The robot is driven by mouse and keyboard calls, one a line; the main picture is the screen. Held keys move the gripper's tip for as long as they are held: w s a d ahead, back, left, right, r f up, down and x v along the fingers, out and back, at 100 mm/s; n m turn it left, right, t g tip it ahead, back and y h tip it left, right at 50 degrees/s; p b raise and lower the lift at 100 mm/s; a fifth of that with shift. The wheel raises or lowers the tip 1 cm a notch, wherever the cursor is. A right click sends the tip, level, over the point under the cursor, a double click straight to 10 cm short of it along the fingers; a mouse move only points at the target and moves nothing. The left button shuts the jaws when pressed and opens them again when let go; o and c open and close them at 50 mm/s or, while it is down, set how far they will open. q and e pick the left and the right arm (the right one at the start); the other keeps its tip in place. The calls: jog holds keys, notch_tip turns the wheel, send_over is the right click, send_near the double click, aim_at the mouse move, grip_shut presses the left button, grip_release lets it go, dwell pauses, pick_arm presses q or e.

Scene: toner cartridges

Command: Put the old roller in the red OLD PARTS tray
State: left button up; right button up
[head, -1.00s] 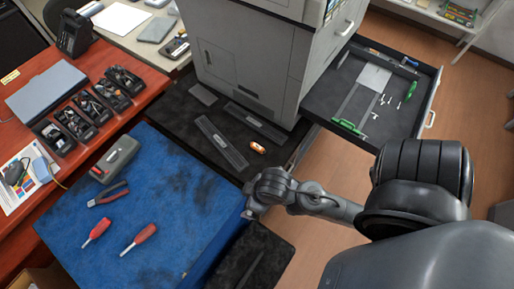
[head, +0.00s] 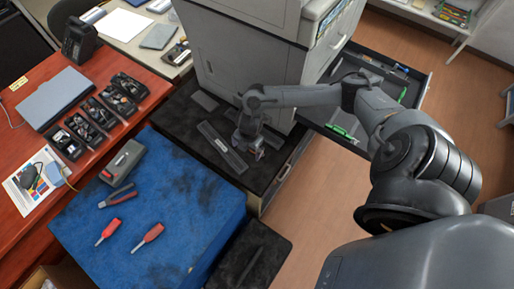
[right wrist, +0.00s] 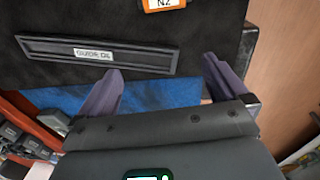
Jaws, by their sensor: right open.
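My right gripper (head: 250,153) is over the dark mat in front of the grey machine. In the right wrist view its two fingers (right wrist: 160,84) are spread apart with nothing between them. An orange part (right wrist: 163,4) with a white label shows at the top edge of that view, beyond the fingertips; the head view hides most of it behind the gripper. I cannot pick out the old roller for certain in these frames. No red OLD PARTS tray shows. My left gripper is not in view.
A dark labelled guide strip (head: 222,147) lies on the mat beside the gripper. The grey machine (head: 245,50) stands behind, with an open drawer (head: 423,92) at right under my arm. Two red-handled screwdrivers (head: 148,236) and pliers (head: 117,197) lie on the blue mat (head: 190,185).

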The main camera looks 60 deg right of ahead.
jog(key=shift+g, duration=0.6)
jog(key=d+f, duration=0.1)
jog(key=s+d+f, duration=0.1)
jog(key=d, duration=0.1)
jog(key=d+f+b, duration=0.1)
jog(key=d, duration=0.1)
jog(key=shift+s, duration=0.25)
jog(key=shift+w+d+f+b, duration=0.1)
jog(key=shift+f+b, duration=0.2)
jog(key=shift+f, duration=1.2)
jog(key=shift+d+f+b, duration=0.1)
jog(key=shift+f+b, duration=0.2)
jog(key=shift+f, duration=1.2)
jog(key=c, duration=1)
jog(key=shift+c, duration=0.2)
jog(key=shift+r, duration=0.1)
